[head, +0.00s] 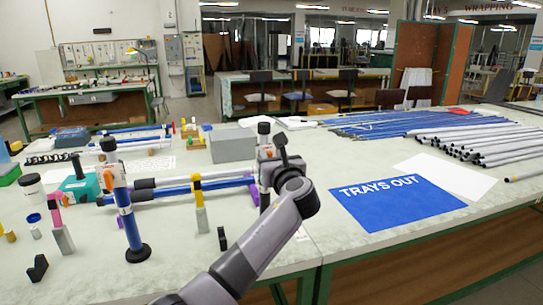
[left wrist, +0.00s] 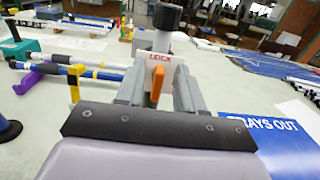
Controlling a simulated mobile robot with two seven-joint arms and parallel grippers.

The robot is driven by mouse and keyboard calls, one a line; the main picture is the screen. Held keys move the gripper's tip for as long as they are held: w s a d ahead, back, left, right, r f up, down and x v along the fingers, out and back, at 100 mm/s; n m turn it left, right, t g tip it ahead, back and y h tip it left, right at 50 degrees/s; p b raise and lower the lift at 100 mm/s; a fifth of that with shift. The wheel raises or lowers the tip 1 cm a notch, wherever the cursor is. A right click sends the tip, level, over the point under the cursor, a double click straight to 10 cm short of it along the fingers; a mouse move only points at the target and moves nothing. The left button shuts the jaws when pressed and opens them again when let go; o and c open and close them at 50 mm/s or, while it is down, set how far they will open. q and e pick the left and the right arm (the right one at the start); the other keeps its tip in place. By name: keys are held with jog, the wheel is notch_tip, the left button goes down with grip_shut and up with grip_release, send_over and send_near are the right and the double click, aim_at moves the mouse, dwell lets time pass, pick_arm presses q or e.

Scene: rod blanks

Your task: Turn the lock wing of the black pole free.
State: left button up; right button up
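The black pole (head: 264,128) stands upright near the middle of the bench in the head view; its black top also shows in the left wrist view (left wrist: 168,17). Its orange lock wing (left wrist: 157,86) points downward in front of a white plate marked LOCK (left wrist: 159,60). My left gripper (head: 268,160) is at the pole's lock. In the left wrist view its two grey fingers (left wrist: 158,78) stand apart, one on each side of the wing, with gaps showing. The wing is hidden in the head view. My right gripper is not in view.
A blue pole (head: 128,220) on a black base stands to the left. Rods lie across purple and yellow holders (head: 198,188) between the poles. A grey box (head: 232,145) sits behind. A blue TRAYS OUT sheet (head: 395,191) and several rods (head: 490,140) lie to the right.

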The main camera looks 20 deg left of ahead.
pick_arm(q)
jog(key=shift+w+a, duration=0.2)
jog(key=shift+w, duration=0.15)
grip_shut()
jog(key=shift+n, duration=0.3)
jog(key=n+b, duration=0.2)
jog(key=n, duration=0.3)
jog(key=a+f+n+b, duration=0.1)
jog(key=n+b, duration=0.2)
jog(key=n, duration=0.3)
jog(key=s+f+n+b, duration=0.1)
jog(key=n+b, duration=0.2)
jog(key=n, duration=0.3)
jog(key=shift+a, duration=0.3)
jog(key=shift+n, duration=0.3)
